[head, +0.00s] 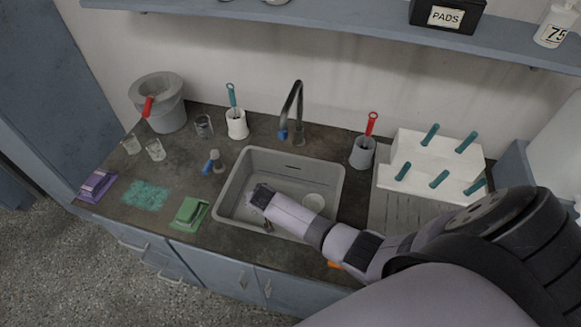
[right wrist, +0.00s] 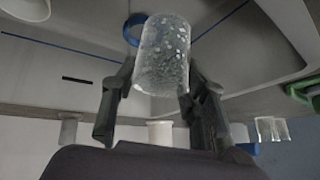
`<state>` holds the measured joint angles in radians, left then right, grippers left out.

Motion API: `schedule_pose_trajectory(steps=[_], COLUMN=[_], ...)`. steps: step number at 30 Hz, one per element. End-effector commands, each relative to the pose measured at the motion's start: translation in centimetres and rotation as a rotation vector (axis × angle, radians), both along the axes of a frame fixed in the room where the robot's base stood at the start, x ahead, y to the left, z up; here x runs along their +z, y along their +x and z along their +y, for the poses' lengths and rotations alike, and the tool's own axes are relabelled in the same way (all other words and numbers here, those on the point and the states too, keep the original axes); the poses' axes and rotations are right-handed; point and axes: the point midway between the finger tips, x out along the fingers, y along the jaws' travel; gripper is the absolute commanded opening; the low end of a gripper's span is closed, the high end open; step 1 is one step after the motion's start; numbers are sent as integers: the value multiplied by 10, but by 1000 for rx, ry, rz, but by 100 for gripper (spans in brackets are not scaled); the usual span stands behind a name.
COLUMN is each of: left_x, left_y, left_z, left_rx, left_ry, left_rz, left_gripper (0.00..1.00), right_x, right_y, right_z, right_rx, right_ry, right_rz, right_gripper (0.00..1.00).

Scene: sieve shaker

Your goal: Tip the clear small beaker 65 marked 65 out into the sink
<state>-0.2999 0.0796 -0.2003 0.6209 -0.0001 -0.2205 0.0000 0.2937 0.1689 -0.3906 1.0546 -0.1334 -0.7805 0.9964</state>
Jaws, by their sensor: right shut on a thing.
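The sink (head: 228,197) is a grey basin set in the dark counter, with a pale round drain (head: 313,202). My right gripper (head: 262,195) is over the basin's left part, reaching in from the right. In the right wrist view my right gripper (right wrist: 160,100) is shut on a clear beaker (right wrist: 163,55) speckled with drops or bubbles. The beaker is between both fingers. Its marking is not readable, and I cannot tell how far it is tilted or whether it holds liquid. In the head view it is not discernible. My left gripper is not in view.
Several clear beakers (head: 155,149) stand left on the counter near a grey bucket (head: 168,116). A tap (head: 297,105) rises behind the sink. A white pot (head: 236,124), a grey pot (head: 363,152) and a pegged rack (head: 432,165) flank it. A green pad (head: 190,212) lies front left.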

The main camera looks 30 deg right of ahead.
Motion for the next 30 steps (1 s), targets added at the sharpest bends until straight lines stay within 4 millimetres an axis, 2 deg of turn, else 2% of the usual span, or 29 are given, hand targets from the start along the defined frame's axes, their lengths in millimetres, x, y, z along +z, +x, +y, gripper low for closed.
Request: schedule_pose_trajectory(steps=[30], left_x=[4], left_y=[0], left_z=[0], left_rx=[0], left_ry=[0], left_rz=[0], left_gripper=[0], right_x=[4], right_y=[-7], right_z=[-10], right_rx=[-1], right_ry=[91], right_rz=[-64], right_gripper=[7])
